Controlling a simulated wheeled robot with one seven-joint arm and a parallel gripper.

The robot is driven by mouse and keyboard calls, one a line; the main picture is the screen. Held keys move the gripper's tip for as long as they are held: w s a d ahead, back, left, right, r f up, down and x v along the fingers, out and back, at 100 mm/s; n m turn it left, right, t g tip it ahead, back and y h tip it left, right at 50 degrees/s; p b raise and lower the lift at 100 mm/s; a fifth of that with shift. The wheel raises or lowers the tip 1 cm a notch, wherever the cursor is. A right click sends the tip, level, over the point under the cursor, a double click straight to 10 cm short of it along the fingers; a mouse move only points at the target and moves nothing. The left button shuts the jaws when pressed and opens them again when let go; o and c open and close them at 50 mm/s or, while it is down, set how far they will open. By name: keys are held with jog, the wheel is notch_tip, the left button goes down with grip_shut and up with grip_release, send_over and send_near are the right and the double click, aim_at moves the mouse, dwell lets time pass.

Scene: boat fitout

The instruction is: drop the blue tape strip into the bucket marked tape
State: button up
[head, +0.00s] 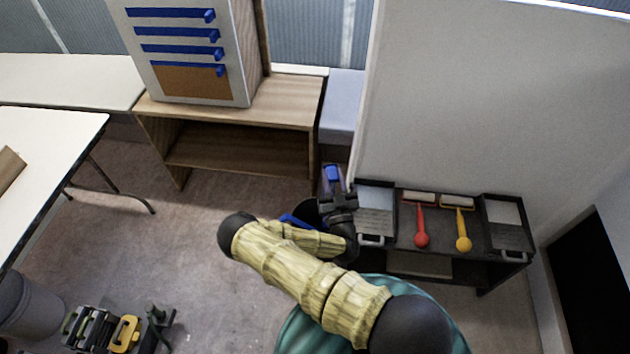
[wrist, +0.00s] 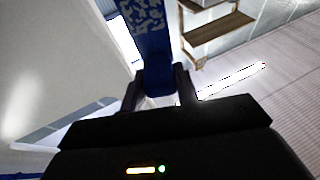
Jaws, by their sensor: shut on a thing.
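My gripper (wrist: 160,88) is shut on a blue tape strip (wrist: 152,45), which runs up and away from between its fingers in the wrist view and has a pale speckled pattern on its far part. In the head view my gripper (head: 334,190) is beyond my arm, left of the tool cart, with a bit of the blue strip (head: 333,173) showing at its tip. A dark round container (head: 308,209) with a blue patch sits behind my forearm, just left of and below the gripper. My arm hides most of it, and no marking can be read.
A white panel (head: 190,88) with several blue strips stands on a wooden shelf unit (head: 285,100). A dark cart (head: 400,255) with trays and red and yellow tools stands right. A grey bin (head: 28,308) is lower left. Floor between is mostly clear.

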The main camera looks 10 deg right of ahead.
jog(key=shift+w+f+b, duration=0.15)
jog(key=shift+f+b, duration=0.35)
jog(key=shift+b, duration=0.2)
jog(key=w+f+m+h+b, duration=0.1)
jog(key=w+f+b, duration=0.3)
jog(key=b, duration=0.9)
jog(key=w+f+m+h+b, duration=0.1)
jog(key=w+f+h+b, duration=0.2)
jog(key=f+b, duration=0.4)
jog(key=w+a+f+m+g+h+b, duration=0.1)
jog(key=w+f+b, duration=0.5)
jog(key=b, duration=1.4)
jog(key=shift+f+m+h, duration=0.3)
jog(key=shift+f+h, duration=0.05)
jog(key=shift+h, duration=0.55)
jog(key=shift+a+r, duration=0.1)
jog(key=shift+r, duration=0.05)
